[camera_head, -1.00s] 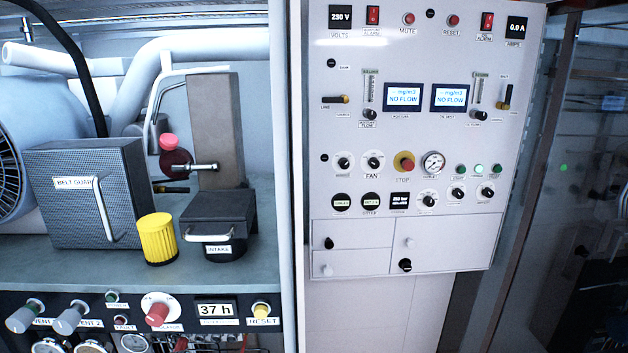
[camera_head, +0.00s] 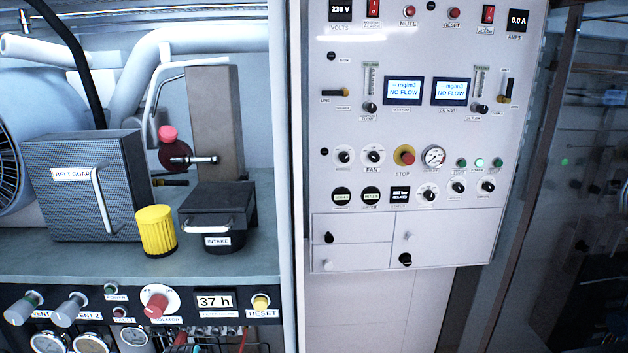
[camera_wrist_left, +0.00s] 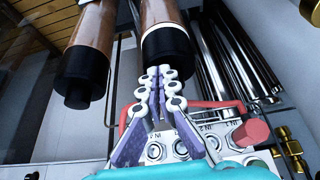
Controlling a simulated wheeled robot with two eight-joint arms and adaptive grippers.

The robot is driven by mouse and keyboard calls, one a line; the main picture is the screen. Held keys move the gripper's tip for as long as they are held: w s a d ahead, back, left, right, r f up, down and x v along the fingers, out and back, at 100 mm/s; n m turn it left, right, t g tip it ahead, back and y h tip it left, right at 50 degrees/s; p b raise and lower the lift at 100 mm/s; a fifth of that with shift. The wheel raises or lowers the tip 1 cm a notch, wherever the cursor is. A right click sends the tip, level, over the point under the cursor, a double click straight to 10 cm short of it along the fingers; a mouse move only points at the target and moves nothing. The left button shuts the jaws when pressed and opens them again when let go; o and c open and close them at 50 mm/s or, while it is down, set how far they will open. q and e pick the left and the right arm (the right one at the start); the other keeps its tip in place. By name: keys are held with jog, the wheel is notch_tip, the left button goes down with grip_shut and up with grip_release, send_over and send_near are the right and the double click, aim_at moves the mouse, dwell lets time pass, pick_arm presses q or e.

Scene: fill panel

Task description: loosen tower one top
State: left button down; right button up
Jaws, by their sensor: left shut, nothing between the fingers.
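Two brown cylinders with black end caps show in the left wrist view, one at the left (camera_wrist_left: 92,45) and one in the middle (camera_wrist_left: 160,25). Either may be a tower; I cannot tell which is tower one. My left gripper (camera_wrist_left: 166,75) has its fingertips together, with nothing between them. The tips overlap the lower edge of the middle cylinder's black cap (camera_wrist_left: 166,56) in the picture; I cannot tell whether they touch it. No tower and no gripper shows clearly in the head view. My right gripper is not in view.
Below the fingers in the wrist view are a grey block with round ports (camera_wrist_left: 181,148), a red handle (camera_wrist_left: 250,130) and brass fittings (camera_wrist_left: 291,147). Shiny metal tubes (camera_wrist_left: 240,60) stand at the right. The head view shows a control panel (camera_head: 420,120) and a yellow filter (camera_head: 157,232).

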pick_arm(q)
jog(key=shift+s, duration=0.1)
notch_tip(320, 180, up, 6)
jog(key=p, duration=0.4)
jog(key=shift+p, duration=0.4)
jog(key=shift+s+d, duration=0.1)
